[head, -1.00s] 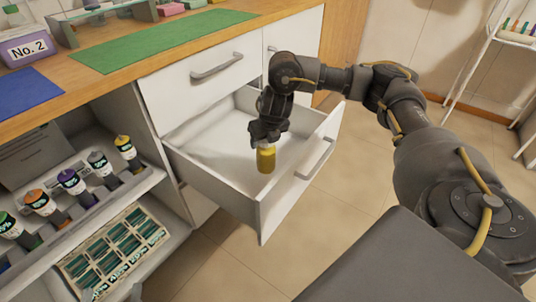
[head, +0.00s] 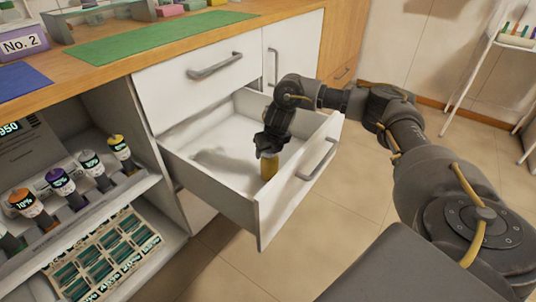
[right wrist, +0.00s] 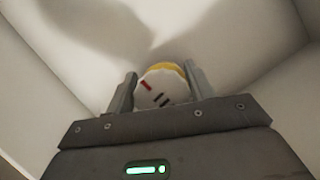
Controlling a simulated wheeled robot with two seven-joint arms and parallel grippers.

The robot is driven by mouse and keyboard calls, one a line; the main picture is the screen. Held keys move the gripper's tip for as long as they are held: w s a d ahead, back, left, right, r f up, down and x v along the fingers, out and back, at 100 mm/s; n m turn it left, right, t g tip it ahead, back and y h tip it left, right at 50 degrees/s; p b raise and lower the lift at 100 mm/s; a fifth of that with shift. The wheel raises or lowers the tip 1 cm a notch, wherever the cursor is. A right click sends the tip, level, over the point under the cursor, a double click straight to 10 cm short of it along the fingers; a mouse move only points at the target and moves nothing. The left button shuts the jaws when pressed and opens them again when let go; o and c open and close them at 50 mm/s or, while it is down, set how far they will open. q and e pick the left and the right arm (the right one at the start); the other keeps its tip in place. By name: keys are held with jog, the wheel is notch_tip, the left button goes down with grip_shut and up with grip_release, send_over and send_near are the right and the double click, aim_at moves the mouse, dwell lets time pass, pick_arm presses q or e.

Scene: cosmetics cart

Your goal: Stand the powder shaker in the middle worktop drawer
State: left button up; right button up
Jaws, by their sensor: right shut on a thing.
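The powder shaker (head: 269,168) is a yellow cylinder, upright inside the pulled-out middle drawer (head: 285,200), near its front panel. Its pale top with red and dark marks shows in the right wrist view (right wrist: 162,86). My right gripper (head: 268,153) points down from above and is shut on the shaker's upper part, with one finger on each side. I cannot tell whether the shaker's base touches the drawer floor. The rest of the drawer floor is bare. My left gripper is not in view.
A closed drawer (head: 190,90) sits above the open one, under the wooden worktop with a green mat (head: 165,35). At left, open shelves hold several labelled bottles (head: 62,182) and a patterned tray (head: 105,255). Tiled floor lies free beyond the drawer front.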

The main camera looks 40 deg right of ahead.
jog(key=shift+f, duration=0.15)
jog(key=shift+f, duration=0.15)
jog(key=o, duration=1.3)
